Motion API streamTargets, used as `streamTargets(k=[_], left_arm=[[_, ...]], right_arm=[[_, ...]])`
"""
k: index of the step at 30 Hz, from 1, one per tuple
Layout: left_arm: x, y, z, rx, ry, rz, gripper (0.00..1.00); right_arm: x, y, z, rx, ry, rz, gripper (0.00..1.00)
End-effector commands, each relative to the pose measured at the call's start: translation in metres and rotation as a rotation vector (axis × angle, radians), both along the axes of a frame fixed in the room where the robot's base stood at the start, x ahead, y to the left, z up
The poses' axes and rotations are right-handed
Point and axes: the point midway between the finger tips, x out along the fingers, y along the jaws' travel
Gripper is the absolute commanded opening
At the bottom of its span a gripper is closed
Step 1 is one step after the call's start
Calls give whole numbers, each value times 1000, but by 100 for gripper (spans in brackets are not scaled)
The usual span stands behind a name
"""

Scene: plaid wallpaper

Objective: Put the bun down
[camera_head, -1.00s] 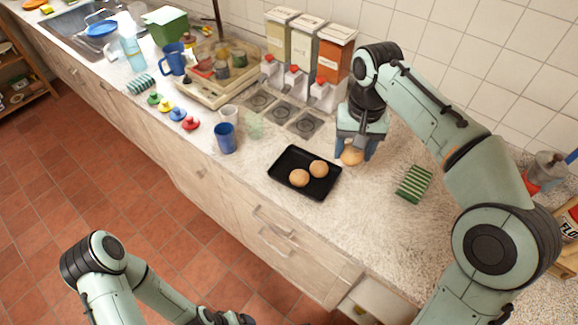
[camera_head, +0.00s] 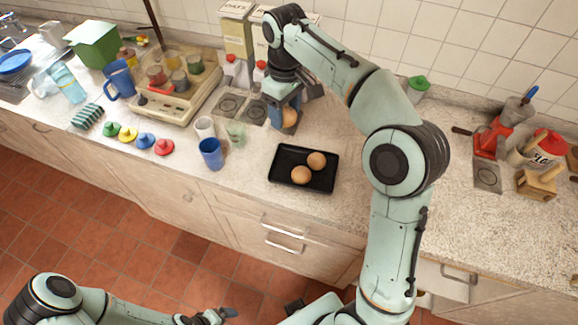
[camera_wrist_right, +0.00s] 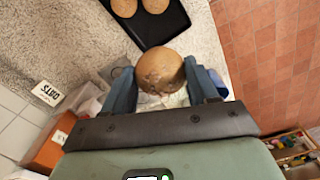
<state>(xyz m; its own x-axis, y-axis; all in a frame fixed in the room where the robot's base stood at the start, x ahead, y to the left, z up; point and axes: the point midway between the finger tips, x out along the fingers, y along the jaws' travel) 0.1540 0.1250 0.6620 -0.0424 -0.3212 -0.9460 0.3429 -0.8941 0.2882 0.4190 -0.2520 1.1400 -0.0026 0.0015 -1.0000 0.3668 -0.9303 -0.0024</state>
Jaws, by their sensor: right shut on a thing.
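My right gripper (camera_head: 285,112) is shut on a round brown bun (camera_head: 289,117), behind the black tray as the head view shows it. In the right wrist view the bun (camera_wrist_right: 160,70) sits between the two blue fingers (camera_wrist_right: 162,88). The black tray (camera_head: 284,154) lies on the counter. Two other buns, one at the front (camera_head: 301,175) and one at the back (camera_head: 317,160), rest on it. The tray (camera_wrist_right: 172,24) and its buns also show at the top of the wrist view. My left gripper (camera_head: 222,316) is low, over the floor; its fingers are too small to read.
A blue cup (camera_head: 211,154), a white cup (camera_head: 204,128) and a clear glass (camera_head: 236,134) stand left of the tray. Dispensers (camera_head: 236,40) are at the wall. Counter right of my right arm is clear up to a red-based appliance (camera_head: 492,138).

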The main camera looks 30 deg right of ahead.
Motion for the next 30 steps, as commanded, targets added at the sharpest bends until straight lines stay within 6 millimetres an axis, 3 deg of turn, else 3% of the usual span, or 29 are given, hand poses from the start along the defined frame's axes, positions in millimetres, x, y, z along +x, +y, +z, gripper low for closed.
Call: streamTargets(k=[5, 8, 19, 30], left_arm=[[-2, 0, -2, -1, 2, -1, 95], [-9, 0, -9, 0, 10, 0, 95], [-32, 0, -39, 0, 36, 0, 95], [-36, 0, -46, -1, 40, 0, 95]], right_arm=[[1, -2, -6, -1, 3, 34, 28], [1, -2, -24, -1, 6, 38, 28], [0, -2, -119, -2, 7, 37, 28], [1, -2, -160, 0, 4, 36, 28]])
